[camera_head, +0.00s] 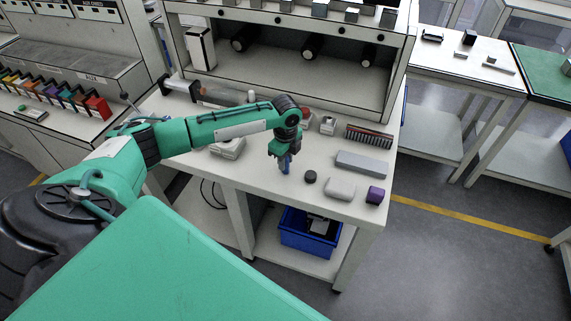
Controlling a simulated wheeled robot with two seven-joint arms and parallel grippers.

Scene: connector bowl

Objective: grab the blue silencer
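The blue silencer (286,167) stands upright on the white workbench, small and narrow, near the bench's front middle. My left gripper (284,158) points down right at it, with its fingers at the silencer's upper part. The fingers hide the top of the silencer. At this size I cannot tell whether the fingers are open around it or shut on it. My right gripper is not in view.
To the right on the bench (310,203) lie a dark round piece (310,177), a pale block (340,190), a purple cube (375,195), a grey bar (362,164) and a brush (369,137). A white device (228,148) sits left. A shelf unit stands behind.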

